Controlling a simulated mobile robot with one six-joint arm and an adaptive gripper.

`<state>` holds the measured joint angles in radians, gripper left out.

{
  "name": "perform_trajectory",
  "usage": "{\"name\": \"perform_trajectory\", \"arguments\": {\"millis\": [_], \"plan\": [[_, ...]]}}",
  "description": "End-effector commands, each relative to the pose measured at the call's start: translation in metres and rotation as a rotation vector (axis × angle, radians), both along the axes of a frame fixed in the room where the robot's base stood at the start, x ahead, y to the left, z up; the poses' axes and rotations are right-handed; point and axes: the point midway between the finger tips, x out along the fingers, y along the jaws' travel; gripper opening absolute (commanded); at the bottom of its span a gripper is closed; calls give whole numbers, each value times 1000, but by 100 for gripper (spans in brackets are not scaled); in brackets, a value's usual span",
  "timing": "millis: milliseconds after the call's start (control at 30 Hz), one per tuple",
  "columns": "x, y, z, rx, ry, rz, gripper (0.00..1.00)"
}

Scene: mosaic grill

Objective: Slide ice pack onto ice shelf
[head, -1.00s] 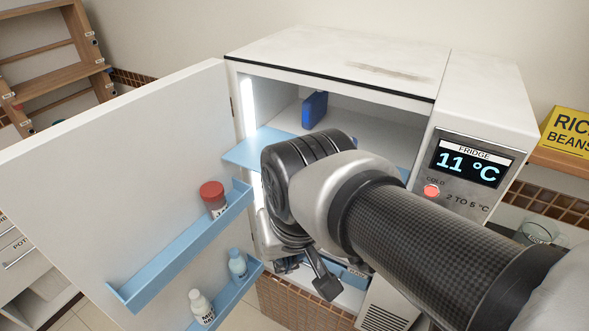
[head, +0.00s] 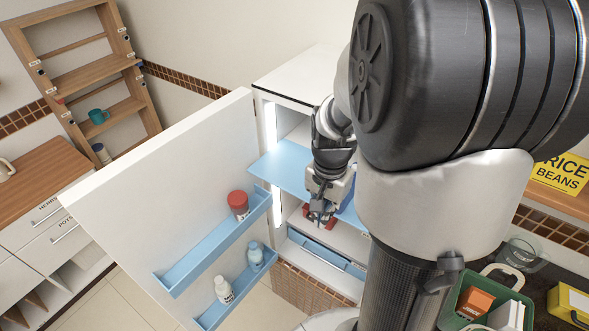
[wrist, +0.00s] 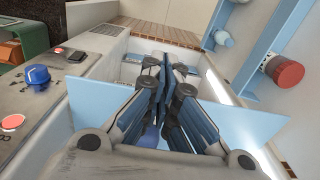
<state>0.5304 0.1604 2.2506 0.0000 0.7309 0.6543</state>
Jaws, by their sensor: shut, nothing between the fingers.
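My gripper (head: 318,212) is at the open front of the fridge, fingers pointing down, beside the light-blue shelf (head: 283,168) that juts out. In the wrist view its fingers (wrist: 168,66) are together with nothing held between them; the light-blue shelf (wrist: 98,102) shows on both sides. The ice pack cannot be made out now; my arm hides much of the upper compartment in the head view. Which surface is the ice shelf is not labelled in view. A small red thing shows around the fingertips, too small to identify.
The fridge door (head: 150,205) stands open at left, with bottles in its light-blue racks (head: 215,243). A light-blue drawer (head: 318,254) lies below the shelf. The control panel, with a blue knob (wrist: 38,75), is beside the opening. A green crate (head: 487,297) stands at right.

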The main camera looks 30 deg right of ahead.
Motion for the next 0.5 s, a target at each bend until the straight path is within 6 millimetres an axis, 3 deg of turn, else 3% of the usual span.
{"name": "perform_trajectory", "arguments": {"millis": [233, 500], "plan": [[-1, 1, -55, 3, 6, 2, 0], [13, -31, -53, 1, 1, 0, 0]]}}
